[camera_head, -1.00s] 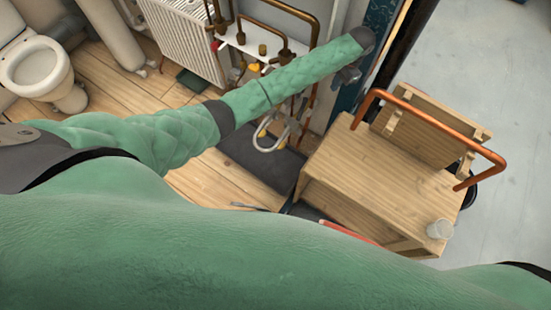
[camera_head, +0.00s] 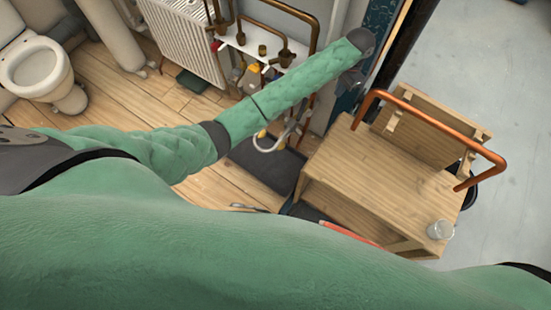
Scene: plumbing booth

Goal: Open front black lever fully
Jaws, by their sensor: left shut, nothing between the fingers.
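My left arm reaches from the left across the middle to the door frame. My left gripper (camera_head: 349,80) hangs below its dark wrist, beside the dark blue upright at the top. It is small and partly hidden, and looks shut and empty. I cannot make out the front black lever; it may be hidden by my arm or too small to tell. Brass valves and copper pipes (camera_head: 284,55) on a white board (camera_head: 240,46) show behind my arm. My right gripper is not in view.
A wooden bench (camera_head: 390,185) with a bent copper pipe (camera_head: 430,122) and a clear glass (camera_head: 440,229) stands at right. A radiator (camera_head: 185,40) and a toilet (camera_head: 38,70) are at upper left. Grey floor (camera_head: 500,230) is free at far right.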

